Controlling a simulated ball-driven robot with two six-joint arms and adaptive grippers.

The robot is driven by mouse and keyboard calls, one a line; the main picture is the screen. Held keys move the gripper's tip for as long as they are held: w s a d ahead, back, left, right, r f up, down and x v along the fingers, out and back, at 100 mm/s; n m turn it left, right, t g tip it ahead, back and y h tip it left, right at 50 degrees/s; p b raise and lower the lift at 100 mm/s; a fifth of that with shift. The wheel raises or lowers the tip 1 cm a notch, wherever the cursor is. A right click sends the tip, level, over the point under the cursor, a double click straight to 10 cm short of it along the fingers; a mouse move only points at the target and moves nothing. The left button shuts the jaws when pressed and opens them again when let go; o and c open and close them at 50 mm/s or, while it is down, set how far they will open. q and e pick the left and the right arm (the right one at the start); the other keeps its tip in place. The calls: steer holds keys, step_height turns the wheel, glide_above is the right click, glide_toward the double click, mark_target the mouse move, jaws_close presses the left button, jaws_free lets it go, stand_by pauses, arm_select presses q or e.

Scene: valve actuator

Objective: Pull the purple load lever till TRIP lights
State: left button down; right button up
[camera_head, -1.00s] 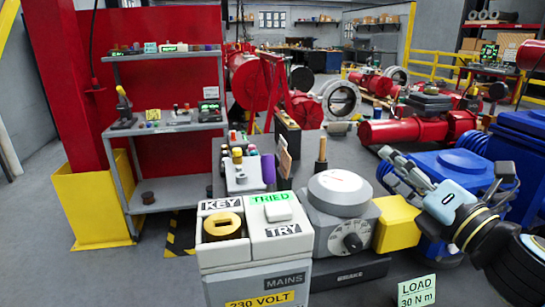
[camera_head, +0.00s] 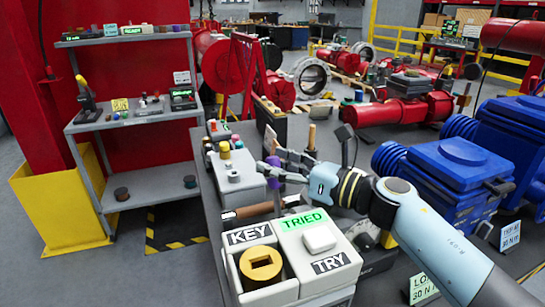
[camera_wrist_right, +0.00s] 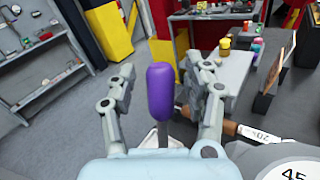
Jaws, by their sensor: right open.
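The purple load lever (camera_head: 273,173) has an upright rounded handle. In the head view it stands beyond the KEY and TRIED/TRY boxes, at the tips of my right gripper (camera_head: 281,164). In the right wrist view the purple handle (camera_wrist_right: 160,92) stands between the two spread fingers of my right gripper (camera_wrist_right: 159,72). A gap shows on both sides of the handle, so the gripper is open around it and not closed on it. A grey stem shows below the handle. I cannot read any TRIP light. My left gripper is not in view.
The KEY box (camera_head: 262,262) and the box with the lit green TRIED label and TRY (camera_head: 318,242) stand in front. A wooden-handled tool (camera_head: 248,212) lies near the lever. My right forearm hides part of the bench. A grey shelf (camera_head: 130,123) stands left.

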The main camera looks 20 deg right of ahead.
steer(key=shift+w+a, duration=0.25)
steer(key=shift+w, duration=0.2)
steer(key=shift+c, duration=0.2)
steer(key=shift+s, duration=0.1)
steer(key=c, duration=0.9)
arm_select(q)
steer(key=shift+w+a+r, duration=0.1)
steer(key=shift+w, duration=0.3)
arm_select(e)
jaws_close()
